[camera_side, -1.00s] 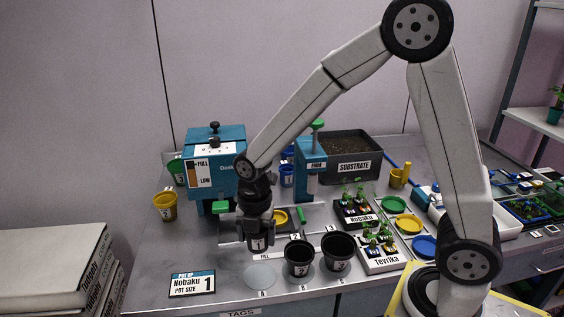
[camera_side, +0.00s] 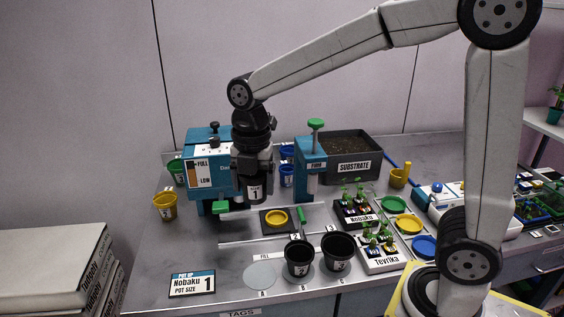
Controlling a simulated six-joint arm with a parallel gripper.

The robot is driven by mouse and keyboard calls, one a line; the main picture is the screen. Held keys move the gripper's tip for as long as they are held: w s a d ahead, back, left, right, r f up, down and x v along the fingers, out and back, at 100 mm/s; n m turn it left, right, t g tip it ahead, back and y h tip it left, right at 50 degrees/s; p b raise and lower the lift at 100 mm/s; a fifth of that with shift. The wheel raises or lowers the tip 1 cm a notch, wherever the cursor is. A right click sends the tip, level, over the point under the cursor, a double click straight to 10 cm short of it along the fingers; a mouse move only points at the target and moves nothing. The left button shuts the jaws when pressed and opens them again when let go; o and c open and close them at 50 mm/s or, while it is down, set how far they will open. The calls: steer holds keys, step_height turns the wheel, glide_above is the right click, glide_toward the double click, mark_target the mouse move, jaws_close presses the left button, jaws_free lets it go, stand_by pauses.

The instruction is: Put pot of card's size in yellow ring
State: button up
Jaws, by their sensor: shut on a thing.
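The card (camera_side: 192,283) at the front left reads "Pot up, Nobaku, pot size 1". My gripper (camera_side: 254,180) is shut on a small black pot (camera_side: 255,192) with a white label that seems to read 1. It holds the pot upright in the air, in front of the teal machine. The yellow ring (camera_side: 276,224) lies on a dark square plate just below and right of the held pot in the picture; its middle looks empty. Two larger black pots, one marked 2 (camera_side: 299,262) and one marked 3 (camera_side: 338,258), stand on the front strip, right of an empty pale disc (camera_side: 259,275).
The teal machine (camera_side: 209,167) and teal press (camera_side: 312,180) stand behind. Seedling trays marked Nobaku (camera_side: 359,217) and Tevrika (camera_side: 384,264) are at right, beside green, yellow and blue dishes. A substrate bin (camera_side: 354,165) is at the back.

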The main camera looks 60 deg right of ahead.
step_height(320, 180, up, 6)
steer(key=shift+r, duration=0.15)
steer(key=w+d, duration=0.4)
steer(key=d, duration=0.5)
steer(key=w+d, duration=0.4)
steer(key=d, duration=0.5)
step_height(320, 180, down, 18)
steer(key=shift+s+a, duration=0.15)
steer(key=shift+a, duration=0.05)
steer(key=shift+f, duration=0.25)
steer(key=shift+f, duration=3.95)
steer(key=shift+f, duration=0.7)
